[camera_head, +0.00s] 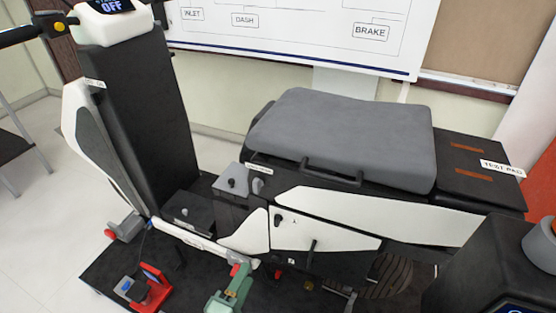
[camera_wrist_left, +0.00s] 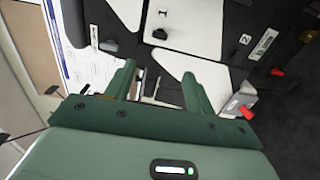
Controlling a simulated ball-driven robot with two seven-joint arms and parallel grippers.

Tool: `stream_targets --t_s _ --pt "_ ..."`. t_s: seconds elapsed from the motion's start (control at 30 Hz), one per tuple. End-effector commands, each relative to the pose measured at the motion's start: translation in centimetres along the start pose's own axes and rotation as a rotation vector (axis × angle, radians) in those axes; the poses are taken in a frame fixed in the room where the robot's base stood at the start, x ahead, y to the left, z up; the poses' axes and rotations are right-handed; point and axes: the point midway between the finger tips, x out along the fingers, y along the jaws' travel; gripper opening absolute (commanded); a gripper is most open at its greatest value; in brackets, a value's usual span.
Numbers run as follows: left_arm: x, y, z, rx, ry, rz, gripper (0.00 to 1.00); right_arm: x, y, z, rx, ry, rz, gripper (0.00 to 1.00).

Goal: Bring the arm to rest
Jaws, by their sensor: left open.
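My left gripper (camera_head: 230,292) is green and shows at the bottom centre of the head view, low in front of the chassis rig (camera_head: 325,225). In the left wrist view its two green fingers (camera_wrist_left: 158,85) stand apart with nothing held between them. White and black rig panels lie beyond the fingertips. I cannot tell from these views whether a finger touches the rig. My right gripper is not in view.
A grey seat pad (camera_head: 345,135) lies on the rig. A dark column with a display reading OFF (camera_head: 115,7) stands left. A red-and-blue part (camera_head: 148,288) sits near the gripper. A dark box (camera_head: 490,265) stands lower right.

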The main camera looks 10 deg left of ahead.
Motion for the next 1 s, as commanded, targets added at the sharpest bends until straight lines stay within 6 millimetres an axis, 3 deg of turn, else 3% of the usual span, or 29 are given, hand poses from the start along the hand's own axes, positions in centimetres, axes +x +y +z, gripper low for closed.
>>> stream_targets --t_s 0.17,0.27,0.37,0.5,0.57,0.7,0.8,0.9,1.0 --pt "0.0 -0.5 0.7 0.106 -0.04 -0.02 0.55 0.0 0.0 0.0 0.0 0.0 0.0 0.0" --pt "-1.1 -4.7 1.3 0.394 -0.151 -0.117 0.55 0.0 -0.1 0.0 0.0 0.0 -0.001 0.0" --pt "-3.6 -11.1 0.4 0.709 -0.279 -0.266 0.55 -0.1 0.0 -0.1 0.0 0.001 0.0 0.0" --pt "-9.6 -19.9 -1.8 1.062 -0.49 -0.498 0.55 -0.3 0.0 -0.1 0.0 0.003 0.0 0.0" --pt "-12.9 -23.1 -2.7 1.174 -0.59 -0.594 0.55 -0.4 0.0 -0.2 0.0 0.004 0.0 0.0" --pt "-21.8 -28.9 -4.6 1.358 -0.847 -0.808 0.55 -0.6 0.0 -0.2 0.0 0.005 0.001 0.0" --pt "-28.8 -31.6 -5.4 1.419 -1.036 -0.941 0.55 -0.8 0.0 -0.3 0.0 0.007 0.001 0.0" --pt "-35.0 -32.9 -5.3 1.426 -1.19 -1.043 0.55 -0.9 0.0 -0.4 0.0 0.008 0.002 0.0" --pt "-39.5 -33.3 -4.7 1.39 -1.277 -1.114 0.55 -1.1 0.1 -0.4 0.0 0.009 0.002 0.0"
